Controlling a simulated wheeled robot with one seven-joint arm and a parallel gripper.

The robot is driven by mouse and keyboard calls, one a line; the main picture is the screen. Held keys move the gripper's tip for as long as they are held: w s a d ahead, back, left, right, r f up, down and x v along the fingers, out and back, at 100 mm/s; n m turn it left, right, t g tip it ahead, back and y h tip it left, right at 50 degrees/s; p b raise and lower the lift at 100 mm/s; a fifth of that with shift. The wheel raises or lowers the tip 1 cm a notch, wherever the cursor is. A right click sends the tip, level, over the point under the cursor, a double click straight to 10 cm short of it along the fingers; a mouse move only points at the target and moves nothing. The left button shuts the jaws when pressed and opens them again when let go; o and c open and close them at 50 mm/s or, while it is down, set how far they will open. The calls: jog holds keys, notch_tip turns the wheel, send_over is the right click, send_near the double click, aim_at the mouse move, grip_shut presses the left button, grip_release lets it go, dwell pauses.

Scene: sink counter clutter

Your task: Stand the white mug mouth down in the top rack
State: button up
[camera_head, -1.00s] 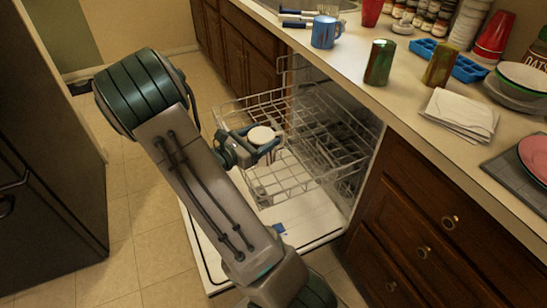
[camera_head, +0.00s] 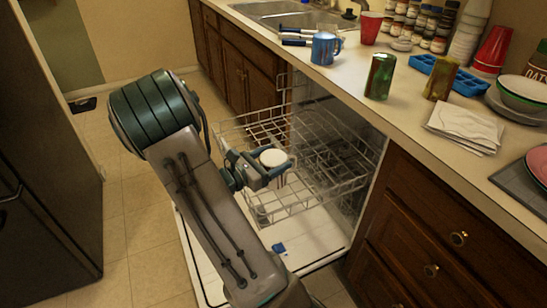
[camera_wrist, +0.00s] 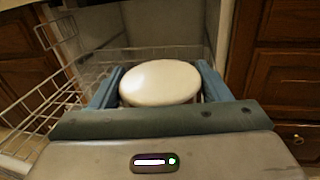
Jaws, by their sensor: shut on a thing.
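The white mug (camera_head: 273,158) is between the fingers of my gripper (camera_head: 277,167), and its closed flat bottom faces up, so its mouth points down. In the wrist view the mug (camera_wrist: 160,82) shows as a pale round disc with a blue-grey finger on each side of my gripper (camera_wrist: 160,88). The top rack (camera_head: 330,150) of the dishwasher is a wire rack pulled out. The mug appears over the rack's left, outer part in the head view. Its rim is hidden, so I cannot tell whether it touches the wires.
The dishwasher door (camera_head: 205,255) lies open below, with a small blue thing (camera_head: 279,248) on it. The counter at the right holds a blue mug (camera_head: 325,48), a green can (camera_head: 380,75), folded napkins (camera_head: 465,125) and bowls (camera_head: 522,88). The rack looks largely empty.

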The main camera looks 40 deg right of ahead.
notch_tip(320, 180, down, 7)
jog(key=b, duration=0.4)
jog(key=shift+r, duration=0.15)
jog(key=shift+s+f, duration=0.1)
jog(key=shift+f, duration=0.2)
jog(key=shift+s+a+f, duration=0.1)
jog(key=shift+a+f, duration=0.05)
jog(key=shift+f, duration=0.05)
jog(key=o, duration=1.2)
jog(key=shift+o, duration=0.2)
jog(key=a+r+p, duration=0.1)
jog(key=a+p, duration=0.1)
jog(key=a, duration=1.1)
jog(key=shift+w+a, duration=0.3)
jog(key=shift+w, duration=0.1)
jog(key=shift+r, duration=0.15)
